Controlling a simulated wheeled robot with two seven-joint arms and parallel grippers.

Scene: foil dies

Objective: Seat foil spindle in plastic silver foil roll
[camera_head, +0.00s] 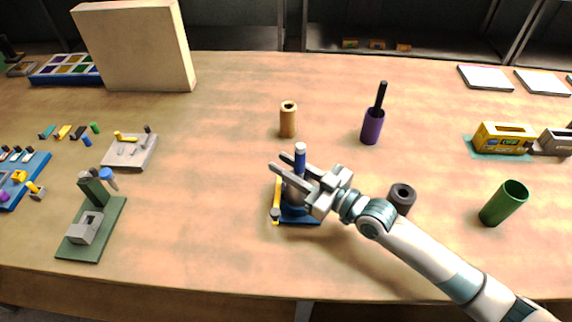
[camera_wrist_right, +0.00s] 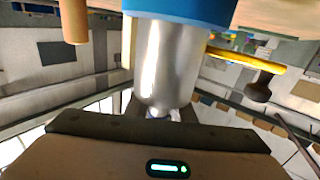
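A blue spindle (camera_head: 300,161) with a pale tip stands upright above a blue base (camera_head: 297,219). A silver roll, partly hidden by my right gripper (camera_head: 294,164), is below it in the head view. In the upside-down wrist view the silver roll (camera_wrist_right: 170,65) meets a blue part (camera_wrist_right: 180,9); the spindle is mostly hidden there. My right gripper's fingers are apart, one on each side of the spindle. Whether they touch the roll or the spindle, I cannot tell. My left gripper is not in view.
A yellow bar (camera_head: 277,196) with a dark knob is beside the base. A tan roll (camera_head: 288,120), a purple holder (camera_head: 372,127), a dark roll (camera_head: 402,196) and a green cup (camera_head: 504,203) stand around. A green stand (camera_head: 100,215) is at left. The table between them is clear.

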